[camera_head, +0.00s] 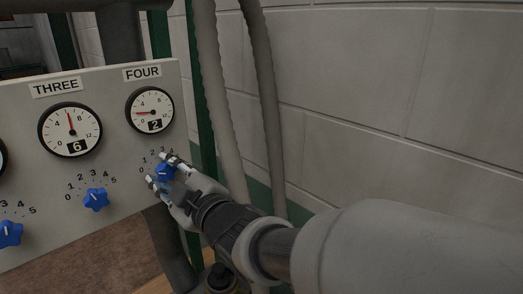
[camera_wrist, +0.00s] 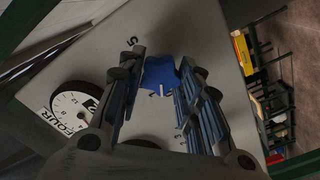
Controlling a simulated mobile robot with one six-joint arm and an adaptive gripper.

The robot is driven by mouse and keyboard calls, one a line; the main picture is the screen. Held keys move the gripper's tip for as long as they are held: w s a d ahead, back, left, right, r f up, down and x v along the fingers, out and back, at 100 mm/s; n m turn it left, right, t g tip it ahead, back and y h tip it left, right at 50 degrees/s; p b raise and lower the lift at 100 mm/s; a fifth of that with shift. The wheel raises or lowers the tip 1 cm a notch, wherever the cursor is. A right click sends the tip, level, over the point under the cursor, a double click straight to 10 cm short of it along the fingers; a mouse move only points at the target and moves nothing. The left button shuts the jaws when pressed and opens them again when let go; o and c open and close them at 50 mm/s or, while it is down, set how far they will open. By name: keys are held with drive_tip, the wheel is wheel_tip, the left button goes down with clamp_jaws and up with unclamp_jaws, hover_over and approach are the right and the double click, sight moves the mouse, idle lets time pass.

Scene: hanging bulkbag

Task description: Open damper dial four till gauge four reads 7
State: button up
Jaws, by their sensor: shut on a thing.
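Damper dial four, a blue lobed knob (camera_head: 165,172), sits on the grey panel below the gauge labelled FOUR. It also shows in the wrist view (camera_wrist: 160,73), with a white pointer line on it. My gripper (camera_head: 164,172) is shut on this dial, one finger on each side, and the fingers hide part of it and its scale. Gauge four (camera_head: 150,110) has a red needle pointing left, and its window shows 2. Part of gauge four shows in the wrist view (camera_wrist: 73,108).
Gauge three (camera_head: 70,130) shows 6 in its window, above its own blue dial (camera_head: 96,200). Another blue dial (camera_head: 9,234) is at the left edge. Grey hoses (camera_head: 217,100) and a green post stand just right of the panel, before a block wall (camera_head: 400,90).

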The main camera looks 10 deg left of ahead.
drive_tip(key=shift+m, duration=1.7)
drive_tip(key=o, duration=1.1)
drive_tip(key=shift+c, duration=0.2)
drive_tip(key=v, duration=1.2)
